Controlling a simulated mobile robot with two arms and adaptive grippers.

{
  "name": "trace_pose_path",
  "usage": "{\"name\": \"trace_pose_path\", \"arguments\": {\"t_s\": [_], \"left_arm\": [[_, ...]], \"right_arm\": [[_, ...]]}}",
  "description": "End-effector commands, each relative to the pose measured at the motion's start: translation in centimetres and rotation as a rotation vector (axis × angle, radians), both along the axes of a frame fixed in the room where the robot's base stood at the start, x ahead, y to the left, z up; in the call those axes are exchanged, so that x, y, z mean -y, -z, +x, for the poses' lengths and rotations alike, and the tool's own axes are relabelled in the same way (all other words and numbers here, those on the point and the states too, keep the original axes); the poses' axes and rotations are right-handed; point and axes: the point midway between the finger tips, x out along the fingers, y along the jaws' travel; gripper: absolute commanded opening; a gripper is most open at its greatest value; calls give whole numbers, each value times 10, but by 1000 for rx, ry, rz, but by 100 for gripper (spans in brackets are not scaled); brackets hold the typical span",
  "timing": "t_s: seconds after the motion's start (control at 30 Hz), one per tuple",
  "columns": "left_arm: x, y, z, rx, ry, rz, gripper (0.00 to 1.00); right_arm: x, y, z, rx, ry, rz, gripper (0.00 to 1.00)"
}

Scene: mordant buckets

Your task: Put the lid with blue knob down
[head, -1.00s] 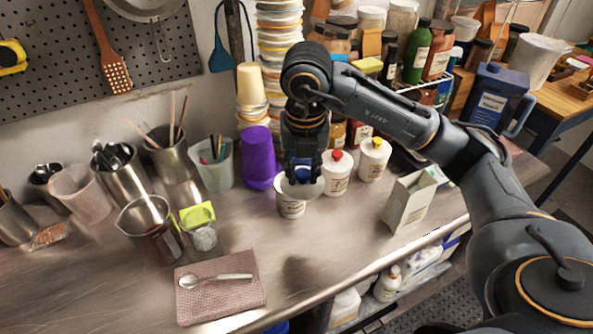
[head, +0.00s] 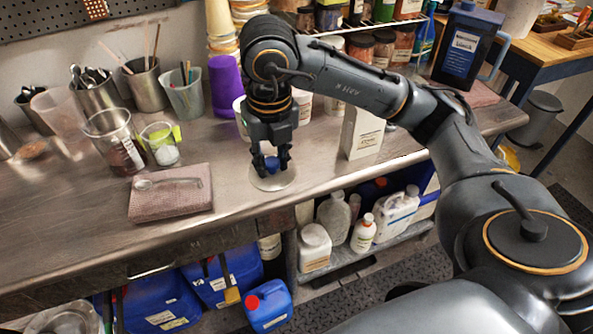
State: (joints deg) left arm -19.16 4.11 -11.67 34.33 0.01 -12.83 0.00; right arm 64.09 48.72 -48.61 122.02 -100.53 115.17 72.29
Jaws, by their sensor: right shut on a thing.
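The lid with blue knob (head: 272,183) is a pale round disc near the front edge of the steel bench (head: 70,215). It looks level and at or just above the bench top; I cannot tell if it touches. My right gripper (head: 271,165) points down over it and is shut on the blue knob, which shows between the fingers. The white buckets behind are mostly hidden by my right arm. My left gripper is not in view.
A folded pink cloth with a spoon (head: 170,195) lies left of the lid. A white carton (head: 361,133) stands to the right, behind it. Beakers (head: 113,140) and a purple cup (head: 224,85) stand further back. The bench's front edge is close.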

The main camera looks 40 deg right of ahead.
Motion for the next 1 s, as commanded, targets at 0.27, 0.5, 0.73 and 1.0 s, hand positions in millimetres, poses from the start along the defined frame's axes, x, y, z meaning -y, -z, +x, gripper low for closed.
{"name": "trace_pose_path", "arguments": {"t_s": [0.27, 0.5, 0.73, 1.0], "left_arm": [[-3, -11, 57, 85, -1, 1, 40], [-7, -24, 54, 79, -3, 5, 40], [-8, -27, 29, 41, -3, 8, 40], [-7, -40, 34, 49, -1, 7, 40]], "right_arm": [[41, 22, 35, -7, 5, -1, 0], [78, 58, 69, -7, 0, -2, 0], [94, 86, 86, -1, -2, 0, 0], [102, 112, 92, -7, -4, 0, 0]]}}
